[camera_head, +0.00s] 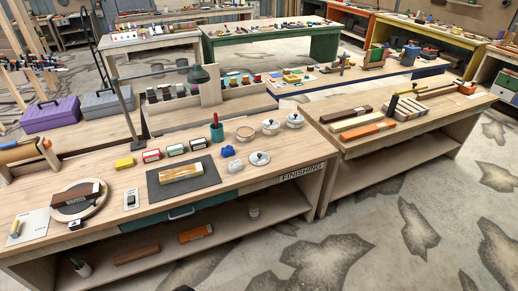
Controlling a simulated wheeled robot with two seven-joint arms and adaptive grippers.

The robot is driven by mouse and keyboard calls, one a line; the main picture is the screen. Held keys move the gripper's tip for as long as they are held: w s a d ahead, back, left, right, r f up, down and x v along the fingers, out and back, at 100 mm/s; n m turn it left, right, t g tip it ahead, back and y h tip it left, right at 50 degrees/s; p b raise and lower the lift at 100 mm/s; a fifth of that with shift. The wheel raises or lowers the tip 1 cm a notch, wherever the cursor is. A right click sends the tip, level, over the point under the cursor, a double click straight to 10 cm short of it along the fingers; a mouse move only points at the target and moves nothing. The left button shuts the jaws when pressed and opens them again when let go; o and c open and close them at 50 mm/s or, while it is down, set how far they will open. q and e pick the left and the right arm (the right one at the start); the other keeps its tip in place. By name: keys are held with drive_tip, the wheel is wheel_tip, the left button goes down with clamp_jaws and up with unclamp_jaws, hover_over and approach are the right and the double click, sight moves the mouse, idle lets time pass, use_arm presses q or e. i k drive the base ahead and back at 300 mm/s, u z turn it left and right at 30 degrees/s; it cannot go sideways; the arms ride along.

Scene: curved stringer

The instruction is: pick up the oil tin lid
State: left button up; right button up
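Several round tins or lids lie at the right end of the finishing bench. A pale disc with a dark knob-like centre (260,158) lies near the bench's front right. Two pale round tins with lids, one in the middle (270,127) and one at the right (295,120), stand behind it. A brown-topped round piece (245,132) is to their left. I cannot tell which of these is the oil tin lid. Neither of my grippers shows in this view.
A dark mat (205,184) with a wooden block (181,173), a blue lump (228,151), a small white piece (235,166) and a green cup (217,133) are left of the lids. A second bench (430,115) stands at right.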

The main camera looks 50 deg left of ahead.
sight(258, 159)
drive_tip(key=u, duration=0.45)
drive_tip(key=i, duration=1.15)
drive_tip(key=u, duration=1.7)
drive_tip(key=i, duration=0.75)
drive_tip(key=u, duration=0.85)
